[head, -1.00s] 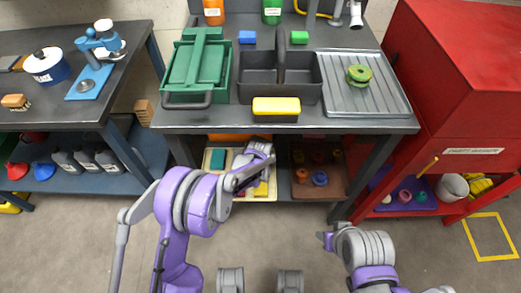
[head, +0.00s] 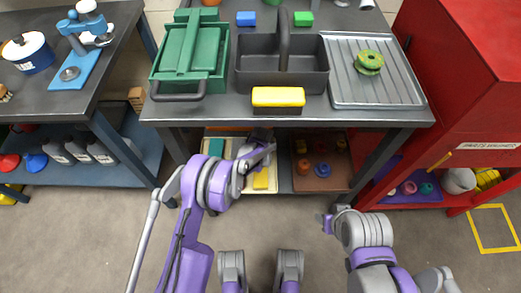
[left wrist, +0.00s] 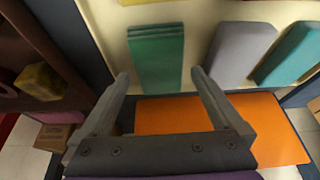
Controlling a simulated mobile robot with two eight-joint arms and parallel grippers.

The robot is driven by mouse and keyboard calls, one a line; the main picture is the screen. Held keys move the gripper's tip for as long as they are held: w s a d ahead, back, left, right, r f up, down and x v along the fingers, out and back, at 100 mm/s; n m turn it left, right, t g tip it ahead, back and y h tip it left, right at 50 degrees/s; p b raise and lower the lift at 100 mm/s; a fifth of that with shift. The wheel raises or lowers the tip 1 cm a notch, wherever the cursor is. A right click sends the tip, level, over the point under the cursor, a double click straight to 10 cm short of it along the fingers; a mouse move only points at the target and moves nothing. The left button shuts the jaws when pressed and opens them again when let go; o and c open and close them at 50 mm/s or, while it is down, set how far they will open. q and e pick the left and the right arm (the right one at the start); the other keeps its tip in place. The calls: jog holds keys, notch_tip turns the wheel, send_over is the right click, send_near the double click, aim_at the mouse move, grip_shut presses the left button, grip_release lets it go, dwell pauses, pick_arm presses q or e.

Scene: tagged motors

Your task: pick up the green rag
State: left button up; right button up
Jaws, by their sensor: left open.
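The green rag (left wrist: 156,58), a flat folded rectangle, lies on a cream tray (left wrist: 108,18) in the left wrist view. My left gripper (left wrist: 160,82) is open, its two fingers either side of the near end of the rag, with nothing held between them. Whether the fingers are down at the rag's height I cannot tell. In the head view my left gripper (head: 262,145) reaches under the bench top to the lower shelf, where the arm and bench hide the green rag.
A grey rag (left wrist: 241,52) and a teal rag (left wrist: 290,55) lie right of the green one. The bench top (head: 300,116) overhangs the shelf. A brown tray (head: 320,183) stands to the right.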

pick_arm(q)
jog(key=shift+x, duration=0.95)
jog(key=c, duration=1.2)
pick_arm(e)
jog(key=shift+f, duration=0.2)
pick_arm(q)
jog(key=shift+r, duration=0.15)
